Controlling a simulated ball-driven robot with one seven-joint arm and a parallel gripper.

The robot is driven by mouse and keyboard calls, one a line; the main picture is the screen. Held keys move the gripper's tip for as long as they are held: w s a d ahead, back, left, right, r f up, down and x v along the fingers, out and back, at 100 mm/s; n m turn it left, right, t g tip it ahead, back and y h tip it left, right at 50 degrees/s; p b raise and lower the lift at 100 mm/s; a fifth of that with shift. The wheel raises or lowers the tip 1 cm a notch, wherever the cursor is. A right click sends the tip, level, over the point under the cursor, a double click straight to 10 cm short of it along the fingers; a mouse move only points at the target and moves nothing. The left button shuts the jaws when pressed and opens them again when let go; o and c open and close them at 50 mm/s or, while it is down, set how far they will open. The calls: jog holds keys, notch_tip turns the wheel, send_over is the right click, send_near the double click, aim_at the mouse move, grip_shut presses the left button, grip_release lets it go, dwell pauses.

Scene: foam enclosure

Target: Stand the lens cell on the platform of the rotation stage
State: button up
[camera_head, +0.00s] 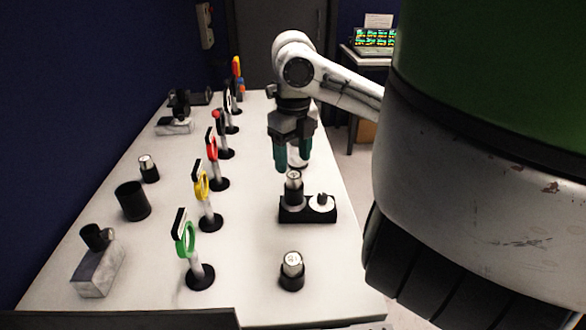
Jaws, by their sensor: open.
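A small dark cylinder with a silver top, which looks like the lens cell (294,186), stands upright on the left round platform of a low black base. This base looks like the rotation stage (309,215); a pale disc with a small knob (321,202) sits on its right side. My gripper (293,164) points down just above the cylinder, with its green fingers apart and nothing seen between them. The fingertips look close to the cylinder's top; I cannot tell whether they touch it.
A similar silver-topped cylinder (291,268) stands nearer on the white table (245,240), another (148,168) at left. A row of coloured ring holders (201,187) runs left of the stage. A black cup (133,201) and a grey block (97,270) stand further left.

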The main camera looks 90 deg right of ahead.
aim_at(294, 174)
notch_tip(294, 174, up, 7)
jog(key=shift+f, duration=0.15)
jog(key=shift+s, duration=0.1)
dwell(0.8)
